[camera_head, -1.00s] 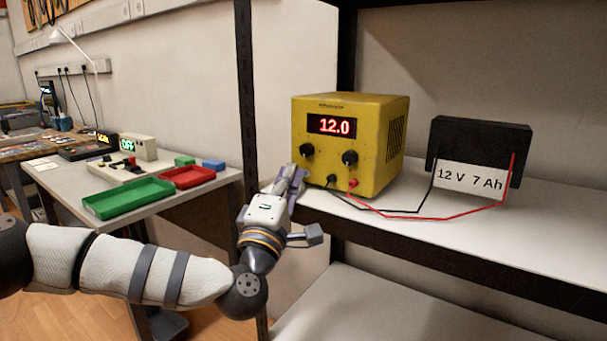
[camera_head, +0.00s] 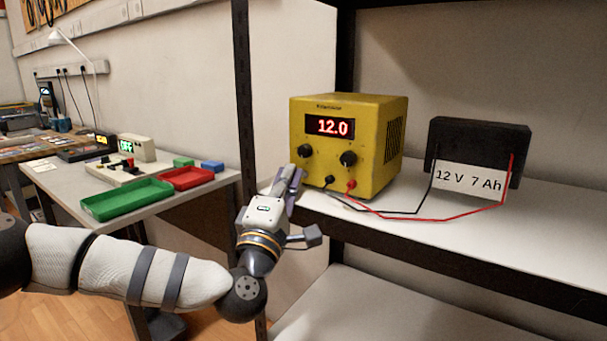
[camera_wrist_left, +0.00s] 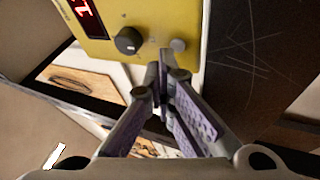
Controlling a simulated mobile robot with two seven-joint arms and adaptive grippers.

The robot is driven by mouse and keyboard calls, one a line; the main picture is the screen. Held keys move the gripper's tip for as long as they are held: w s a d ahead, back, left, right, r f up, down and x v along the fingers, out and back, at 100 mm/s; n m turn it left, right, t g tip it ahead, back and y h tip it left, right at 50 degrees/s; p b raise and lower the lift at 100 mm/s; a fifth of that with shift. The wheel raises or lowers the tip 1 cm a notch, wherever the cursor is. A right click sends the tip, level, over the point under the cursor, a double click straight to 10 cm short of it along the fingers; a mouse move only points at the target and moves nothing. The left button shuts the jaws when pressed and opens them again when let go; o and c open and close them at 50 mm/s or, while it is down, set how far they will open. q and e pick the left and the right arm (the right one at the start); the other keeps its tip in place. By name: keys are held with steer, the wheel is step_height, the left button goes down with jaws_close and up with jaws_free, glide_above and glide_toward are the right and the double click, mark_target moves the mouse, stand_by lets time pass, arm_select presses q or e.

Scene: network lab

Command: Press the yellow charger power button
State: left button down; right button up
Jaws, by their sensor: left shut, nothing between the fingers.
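The yellow charger (camera_head: 346,145) stands on the white shelf, its red display reading 12.0, with two black knobs below. Its face fills the top of the left wrist view (camera_wrist_left: 160,20), with one black knob (camera_wrist_left: 128,41). A small round grey button (camera_wrist_left: 178,45) sits right of that knob, just beyond my fingertips. In the head view my fingers cover the lower left of the charger's face, and I cannot make out the button there. My left gripper (camera_head: 293,172) is shut and empty, close in front of that face (camera_wrist_left: 163,72). I cannot tell whether it touches. My right gripper is out of view.
A black battery (camera_head: 480,150) labelled 12 V 7 Ah stands right of the charger, joined to it by red and black leads across the shelf (camera_head: 540,220). A dark shelf post (camera_head: 243,100) rises behind my gripper. A green tray (camera_head: 126,200) and a red tray (camera_head: 187,178) sit on the left bench.

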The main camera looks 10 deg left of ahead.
arm_select(q)
steer(key=shift+s+d+f, duration=0.1)
steer(key=shift+s+f, duration=0.1)
steer(key=shift+f, duration=0.8)
steer(key=s, duration=0.1)
steer(key=s+a+p, duration=0.1)
steer(key=s, duration=0.1)
steer(key=s+a+p, duration=0.1)
steer(key=s, duration=0.1)
steer(key=shift+s+a+r, duration=0.15)
steer(key=shift+r, duration=0.15)
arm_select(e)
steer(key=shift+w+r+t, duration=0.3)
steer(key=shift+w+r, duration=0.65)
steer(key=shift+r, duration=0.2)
arm_select(q)
steer(key=shift+r, duration=0.1)
steer(key=s, duration=0.1)
steer(key=s+a+p, duration=0.1)
steer(key=s, duration=0.1)
steer(key=shift+s+a+r+p, duration=0.15)
steer(key=shift+s+r+p, duration=0.15)
steer(key=shift+p, duration=0.1)
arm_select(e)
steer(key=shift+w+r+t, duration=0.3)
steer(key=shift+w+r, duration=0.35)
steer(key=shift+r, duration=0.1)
